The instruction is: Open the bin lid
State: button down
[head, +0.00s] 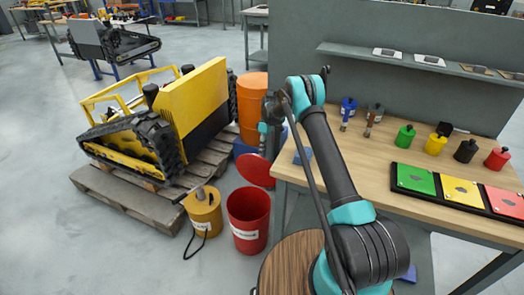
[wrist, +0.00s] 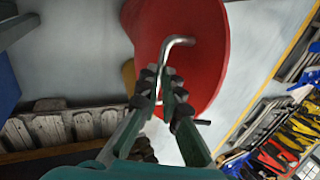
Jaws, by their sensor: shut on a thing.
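The red bin (head: 249,238) stands on the floor beside the workbench, with its dark inside showing from above. Its round red lid (head: 256,171) is raised and tilted above the bin's back edge, clear of most of the opening. In the wrist view the red lid (wrist: 205,45) fills the upper middle, with a bent metal handle (wrist: 170,48) on it. My gripper (wrist: 166,84) is shut on that handle. In the head view my gripper (head: 262,150) is small and partly hidden at the lid's upper edge.
A yellow can (head: 202,212) with a black hose stands left of the bin. A yellow tracked machine (head: 185,105) sits on a wooden pallet (head: 125,195) behind. An orange barrel (head: 252,95) is behind my arm. The workbench (head: 370,150) closes off the right side.

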jog(key=shift+w+d+f, duration=0.15)
jog(key=shift+f, duration=0.3)
jog(key=shift+w+d+f, duration=0.1)
jog(key=shift+d+f, duration=0.05)
jog(key=shift+f, duration=0.3)
jog(key=c, duration=2.1)
grip_release()
jog(key=shift+c, duration=0.2)
jog(key=shift+o, duration=1.2)
jog(key=shift+w+a+f, duration=0.1)
jog(key=shift+f, duration=0.2)
jog(key=o, duration=0.3)
jog(key=shift+r, duration=0.15)
jog(key=shift+r, duration=0.15)
jog(key=v, duration=1.1)
jog(key=shift+w+r, duration=0.3)
